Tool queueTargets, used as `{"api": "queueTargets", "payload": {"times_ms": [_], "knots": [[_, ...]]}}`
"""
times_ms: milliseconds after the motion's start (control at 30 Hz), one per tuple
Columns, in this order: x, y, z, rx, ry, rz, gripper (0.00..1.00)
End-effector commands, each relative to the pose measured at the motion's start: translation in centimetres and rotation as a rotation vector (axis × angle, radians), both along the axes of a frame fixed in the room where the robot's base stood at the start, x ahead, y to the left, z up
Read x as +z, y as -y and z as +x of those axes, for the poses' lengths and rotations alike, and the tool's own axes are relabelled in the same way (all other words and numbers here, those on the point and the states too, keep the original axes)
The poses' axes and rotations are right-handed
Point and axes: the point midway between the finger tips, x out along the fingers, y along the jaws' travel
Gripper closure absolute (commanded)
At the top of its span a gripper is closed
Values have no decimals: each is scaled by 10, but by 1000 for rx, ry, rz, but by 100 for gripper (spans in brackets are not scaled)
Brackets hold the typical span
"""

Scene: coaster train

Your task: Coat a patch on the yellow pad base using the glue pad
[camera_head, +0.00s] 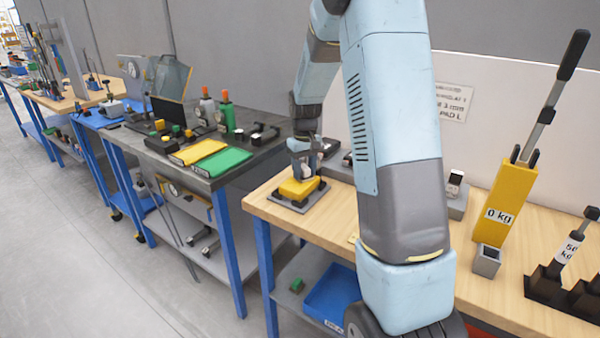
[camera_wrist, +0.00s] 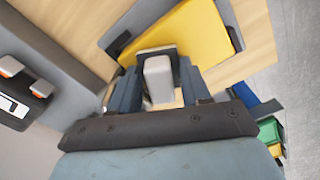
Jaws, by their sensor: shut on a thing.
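The yellow pad base (camera_head: 300,188) sits on a dark grey plate at the left end of the wooden bench. It also shows in the wrist view as a broad yellow slab (camera_wrist: 192,36). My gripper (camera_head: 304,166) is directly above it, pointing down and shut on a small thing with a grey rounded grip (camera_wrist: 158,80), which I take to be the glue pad. The underside of the held thing is hidden, and I cannot tell whether it touches the yellow surface. Any coating on the yellow surface cannot be made out.
A grey bench (camera_head: 258,160) to the left holds a yellow panel (camera_head: 198,151), a green panel (camera_head: 220,162) and several tools. A yellow lever stand marked 0 kg (camera_head: 505,200) stands right of my arm. A blue bin (camera_head: 333,298) is on the shelf below.

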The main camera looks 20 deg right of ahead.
Motion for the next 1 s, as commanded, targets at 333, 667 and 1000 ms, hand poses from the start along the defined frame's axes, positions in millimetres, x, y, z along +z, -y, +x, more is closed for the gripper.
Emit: {"api": "queueTargets", "payload": {"times_ms": [333, 667, 1000], "knots": [[4, 9, 6, -3, 12, -6, 77], [4, -9, -6, -3, 12, -4, 77], [3, -26, -18, -1, 6, -2, 77]]}}
